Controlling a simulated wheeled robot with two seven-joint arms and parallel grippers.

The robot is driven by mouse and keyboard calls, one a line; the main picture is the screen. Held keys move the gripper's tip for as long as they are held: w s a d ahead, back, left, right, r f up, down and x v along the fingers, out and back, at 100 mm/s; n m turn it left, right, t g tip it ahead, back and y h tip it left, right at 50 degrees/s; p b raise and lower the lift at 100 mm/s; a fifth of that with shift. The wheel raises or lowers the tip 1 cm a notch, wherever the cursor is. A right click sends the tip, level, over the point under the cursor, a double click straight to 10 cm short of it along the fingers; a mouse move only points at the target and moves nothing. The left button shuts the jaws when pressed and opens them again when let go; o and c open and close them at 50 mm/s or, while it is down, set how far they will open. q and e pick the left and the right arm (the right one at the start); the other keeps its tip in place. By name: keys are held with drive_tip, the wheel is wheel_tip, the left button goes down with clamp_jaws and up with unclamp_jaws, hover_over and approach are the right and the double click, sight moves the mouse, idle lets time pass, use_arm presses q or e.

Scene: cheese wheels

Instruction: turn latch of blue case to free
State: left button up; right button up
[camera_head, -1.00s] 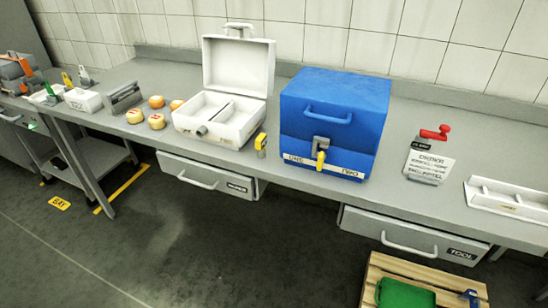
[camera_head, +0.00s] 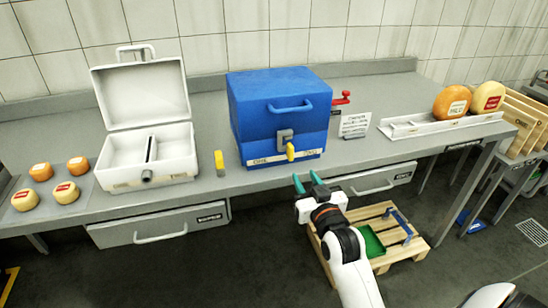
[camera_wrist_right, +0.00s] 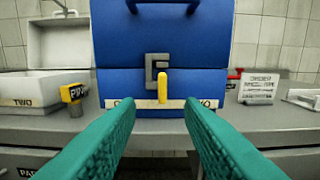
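The blue case (camera_head: 280,112) stands closed on the grey bench, with a handle on its lid. Its grey latch plate (camera_head: 285,137) with a yellow lever (camera_head: 291,152) is on the front, above a white strip with lettering. In the right wrist view the latch plate (camera_wrist_right: 157,68) is straight ahead and the yellow lever (camera_wrist_right: 162,87) stands upright, near the strip's middle. My right gripper (camera_head: 309,183) is in front of the bench, below and short of the latch. Its green fingers (camera_wrist_right: 160,128) are apart with nothing between them. My left gripper is out of view.
An open white case (camera_head: 150,165) and a yellow-and-grey tag (camera_head: 219,163) stand left of the blue case. A pallet (camera_head: 410,247) is on the floor below.

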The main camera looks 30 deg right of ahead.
sight(292, 154)
drive_tip(key=x, duration=1.1)
drive_tip(key=shift+w+d+f+p, duration=0.1)
drive_tip(key=shift+w+d+p, duration=0.05)
drive_tip(key=shift+p, duration=0.2)
clamp_jaws()
